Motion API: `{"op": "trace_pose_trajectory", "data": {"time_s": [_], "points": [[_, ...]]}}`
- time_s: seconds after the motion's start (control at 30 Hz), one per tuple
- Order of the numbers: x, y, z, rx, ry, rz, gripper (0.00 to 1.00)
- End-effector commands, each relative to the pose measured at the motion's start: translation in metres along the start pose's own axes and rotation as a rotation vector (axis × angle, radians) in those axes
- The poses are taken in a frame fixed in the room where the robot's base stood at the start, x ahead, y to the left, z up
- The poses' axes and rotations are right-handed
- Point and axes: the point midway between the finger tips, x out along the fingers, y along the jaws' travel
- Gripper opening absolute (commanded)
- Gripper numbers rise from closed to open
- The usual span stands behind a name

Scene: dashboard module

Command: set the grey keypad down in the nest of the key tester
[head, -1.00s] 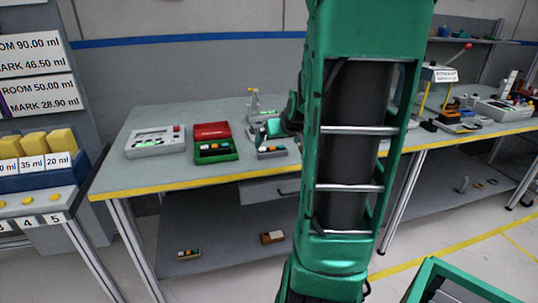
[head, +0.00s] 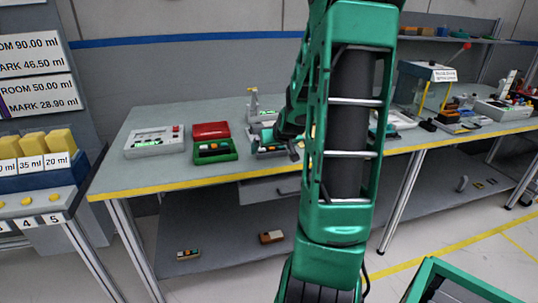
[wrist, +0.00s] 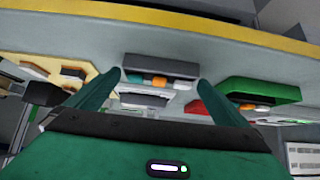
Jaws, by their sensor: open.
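A grey block with teal, orange and white keys, which looks like the grey keypad, shows in the wrist view (wrist: 160,68) between and just beyond my fingertips. My gripper (wrist: 159,78) is open, with one finger towards each end of the block and a gap to it. In the head view the keypad (head: 268,153) is partly hidden by my gripper and arm. A pale device with an upright post (head: 254,104), perhaps the key tester, stands just behind. I cannot tell whether the keypad rests in a nest.
An open green case with a red lid (head: 212,142) stands left of the keypad. A white instrument (head: 155,141) is farther left. The yellow front edge of the table (head: 190,183) runs close by. Small parts lie on the lower shelf (head: 225,225).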

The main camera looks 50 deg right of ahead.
Motion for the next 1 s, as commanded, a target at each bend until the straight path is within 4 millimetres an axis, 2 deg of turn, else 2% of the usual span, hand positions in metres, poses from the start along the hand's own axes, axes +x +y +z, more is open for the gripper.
{"op": "trace_pose_trajectory", "data": {"time_s": [0.13,0.37,0.43,0.5,0.53,1.0], "points": [[0.0078,0.0001,0.0003,0.001,0.0,0.0,1.0],[0.0084,0.0003,0.0001,0.0,0.001,0.001,1.0],[0.0083,0.0002,0.0001,0.0,0.001,0.001,0.88],[0.0083,0.0002,0.0001,0.0,0.001,0.001,0.71],[0.0083,0.0002,0.0001,0.0,0.001,0.001,0.67],[0.0017,-0.0001,-0.0073,-0.001,0.003,0.001,0.67]]}}
